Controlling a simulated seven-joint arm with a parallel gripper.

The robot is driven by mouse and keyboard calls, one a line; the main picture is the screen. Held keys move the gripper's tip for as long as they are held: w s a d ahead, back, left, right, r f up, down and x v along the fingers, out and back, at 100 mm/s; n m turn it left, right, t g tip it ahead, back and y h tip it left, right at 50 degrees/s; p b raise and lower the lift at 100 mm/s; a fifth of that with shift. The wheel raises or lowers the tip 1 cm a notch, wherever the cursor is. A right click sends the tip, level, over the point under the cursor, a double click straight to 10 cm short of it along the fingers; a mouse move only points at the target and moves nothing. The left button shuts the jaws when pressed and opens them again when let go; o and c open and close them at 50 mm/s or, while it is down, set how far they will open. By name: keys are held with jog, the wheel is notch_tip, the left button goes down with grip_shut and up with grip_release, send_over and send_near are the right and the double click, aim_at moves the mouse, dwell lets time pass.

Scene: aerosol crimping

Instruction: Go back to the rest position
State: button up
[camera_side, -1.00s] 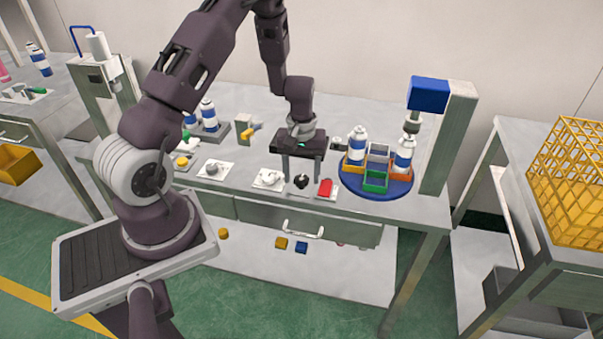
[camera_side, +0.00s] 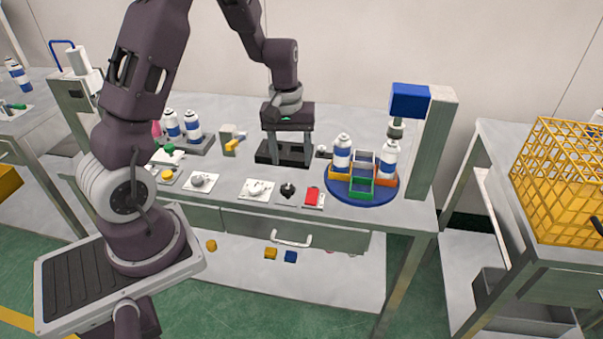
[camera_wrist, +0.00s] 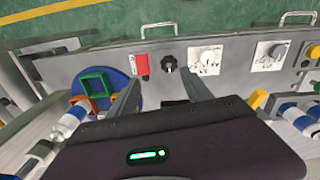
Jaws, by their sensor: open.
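My gripper (camera_side: 290,150) is over the back part of the bench, left of the blue turntable. Its two fingers point down and stand apart with nothing seen between them. In the wrist view my gripper (camera_wrist: 160,92) shows both fingers spread, with the black knob (camera_wrist: 167,63) beyond them on the bench's front edge. A dark block (camera_side: 268,158) lies on the bench just behind or below the fingertips; I cannot tell whether they touch it.
A blue turntable (camera_side: 345,196) with white-blue cans and coloured bins stands right, under a blue-headed press (camera_side: 409,100). A red switch (camera_side: 312,196) and dials line the front. Cans in a grey holder (camera_side: 200,146) stand left. A yellow crate (camera_side: 560,235) is far right.

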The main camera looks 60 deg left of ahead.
jog(key=s+d+r+m+t, duration=0.1)
jog(key=s+d+r+m, duration=0.1)
jog(key=d+r, duration=0.3)
jog(key=s+d+r+m+t, duration=0.1)
jog(key=s+d+r+m, duration=0.15)
jog(key=r, duration=0.45)
jog(key=s+d+r+m+t, duration=0.1)
jog(key=s+d+r+m, duration=0.2)
jog(key=s, duration=0.4)
jog(key=s+d+r+m+t, duration=0.2)
jog(key=s+d+r+m, duration=0.1)
jog(key=s, duration=0.5)
jog(key=shift+s+d+r, duration=0.15)
jog(key=shift+d+r, duration=0.4)
jog(key=shift+r, duration=0.25)
